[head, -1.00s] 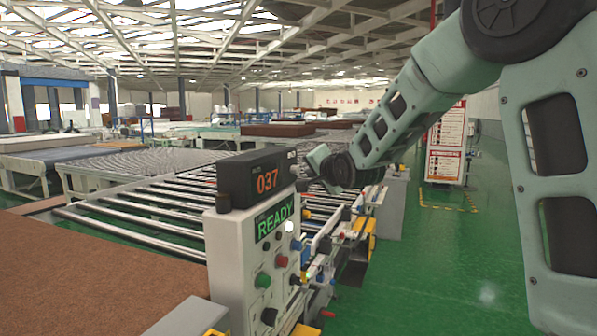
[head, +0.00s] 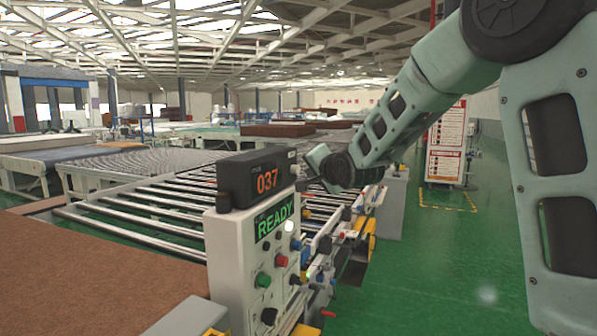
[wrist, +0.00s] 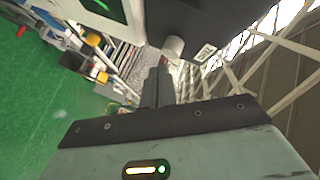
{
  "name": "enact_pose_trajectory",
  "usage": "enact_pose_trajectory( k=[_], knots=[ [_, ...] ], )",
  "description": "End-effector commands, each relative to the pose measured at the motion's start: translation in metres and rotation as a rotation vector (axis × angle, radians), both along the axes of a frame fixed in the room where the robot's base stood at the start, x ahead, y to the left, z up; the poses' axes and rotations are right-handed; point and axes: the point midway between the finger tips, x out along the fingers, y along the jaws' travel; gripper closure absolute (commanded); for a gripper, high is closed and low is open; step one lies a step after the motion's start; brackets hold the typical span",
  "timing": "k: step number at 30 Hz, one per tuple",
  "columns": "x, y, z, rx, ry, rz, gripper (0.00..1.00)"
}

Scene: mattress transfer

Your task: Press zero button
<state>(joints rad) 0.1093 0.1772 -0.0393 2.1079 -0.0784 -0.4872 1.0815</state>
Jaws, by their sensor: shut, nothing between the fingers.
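The control panel (head: 233,262) stands in front of me. On top of it is a dark display box (head: 246,180) with orange digits 037. A pale round button (head: 295,170) sticks out of the box's right side, below a small label. It also shows in the wrist view (wrist: 174,48) as a pale cylinder. I cannot read any zero marking on it. My gripper (wrist: 158,82) is shut and empty, with its dark fingertips just below and left of the pale button in the wrist view. Whether they touch it I cannot tell. In the head view the fingers are small and hard to make out.
A green READY screen (head: 274,222) and several coloured knobs sit on the panel's face, including a green one (head: 263,280) and a red one (head: 281,260). A roller conveyor (head: 140,206) lies behind. Green floor (head: 430,270) is clear at the right.

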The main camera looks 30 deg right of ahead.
Motion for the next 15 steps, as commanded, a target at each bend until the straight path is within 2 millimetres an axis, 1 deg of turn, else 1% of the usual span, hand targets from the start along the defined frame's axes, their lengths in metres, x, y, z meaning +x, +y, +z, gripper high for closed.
enact_pose_trajectory(
  k=[6,15],
  knots=[
    [0.0054,0.0046,-0.0010,-0.001,0.001,0.001,1.00],
    [0.0058,0.0048,-0.0001,0.000,0.001,0.001,1.00]
  ],
)
